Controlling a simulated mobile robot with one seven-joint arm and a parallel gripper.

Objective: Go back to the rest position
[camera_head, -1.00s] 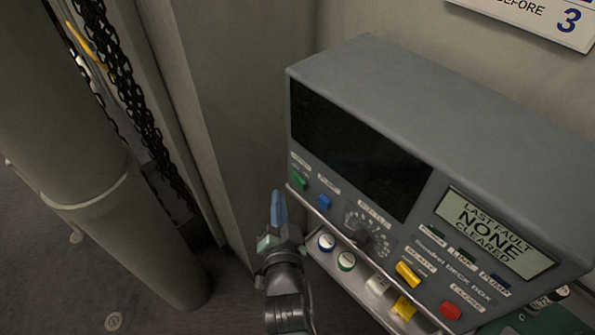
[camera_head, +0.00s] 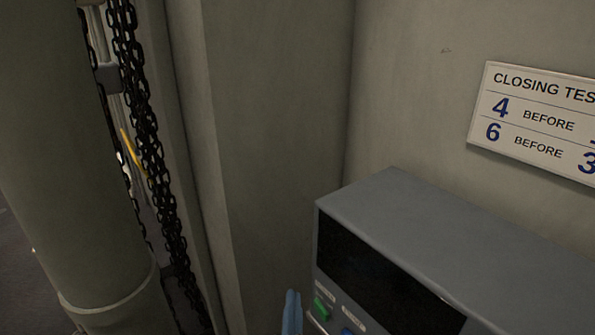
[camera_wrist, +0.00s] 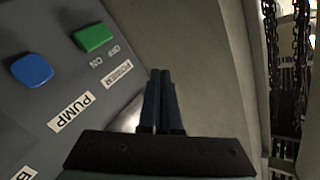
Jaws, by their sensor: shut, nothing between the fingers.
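My gripper (camera_wrist: 161,75) is shut and empty in the wrist view, its two dark blue fingers together. The grey control box panel lies beside it on the left of that view. In the head view only a blue fingertip of my gripper (camera_head: 292,300) shows at the bottom edge, in front of the left end of the grey control box (camera_head: 450,230). The green switch (camera_wrist: 94,37) and the blue switch (camera_wrist: 32,70) labelled PUMP are near the gripper, apart from the fingers. The green switch also shows in the head view (camera_head: 321,308).
A thick grey-green column (camera_head: 75,150) stands at the left. Black chains (camera_head: 150,140) hang behind it, next to a wall post (camera_head: 265,150). A sign (camera_head: 535,120) reading CLOSING TES… hangs on the wall above the box. The box's lower controls are out of the head view.

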